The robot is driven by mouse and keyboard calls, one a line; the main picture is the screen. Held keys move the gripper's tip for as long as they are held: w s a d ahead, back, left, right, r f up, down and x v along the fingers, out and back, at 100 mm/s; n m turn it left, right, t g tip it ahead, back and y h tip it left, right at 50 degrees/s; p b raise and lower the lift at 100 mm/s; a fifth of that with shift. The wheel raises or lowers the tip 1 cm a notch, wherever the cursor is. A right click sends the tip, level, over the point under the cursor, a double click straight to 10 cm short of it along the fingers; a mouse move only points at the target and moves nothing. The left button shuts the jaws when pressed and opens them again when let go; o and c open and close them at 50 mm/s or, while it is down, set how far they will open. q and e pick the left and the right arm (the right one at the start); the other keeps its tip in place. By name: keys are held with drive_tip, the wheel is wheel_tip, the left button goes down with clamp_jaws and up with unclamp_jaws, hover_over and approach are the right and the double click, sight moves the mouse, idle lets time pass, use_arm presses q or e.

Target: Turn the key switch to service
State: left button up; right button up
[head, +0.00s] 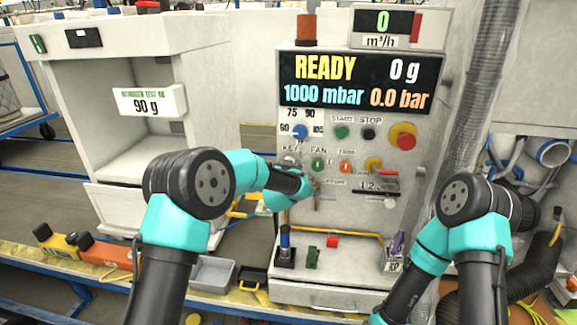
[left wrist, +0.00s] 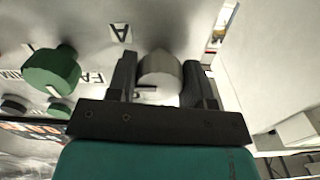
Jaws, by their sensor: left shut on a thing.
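The key switch is a round grey knob on the white panel, under a KEY label. In the left wrist view the knob (left wrist: 160,70) sits between the two dark fingers of my left gripper (left wrist: 160,82), which is shut on it. In the head view the key switch (head: 289,160) shows just above my left wrist; the fingers are hard to make out there. The knob's exact pointing direction and position marks are hard to read. My right arm reaches down past the bottom edge of the head view, and its gripper is out of frame.
The display (head: 360,80) reads READY, 0 g, 1000 mbar and 0.0 bar. A blue knob (head: 300,131), a green FAN knob (head: 318,164) and a red emergency button (head: 405,141) are nearby. A yellow rail and small plugs lie below. A white cabinet (head: 160,40) stands left.

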use_arm(q)
drive_tip(key=n, duration=0.5)
idle(0.4)
drive_tip(key=o, duration=0.9)
drive_tip(key=s+a, duration=0.2)
drive_tip(key=s, duration=1.5)
drive_tip(key=shift+s+a, duration=0.15)
drive_tip(key=shift+a, duration=0.05)
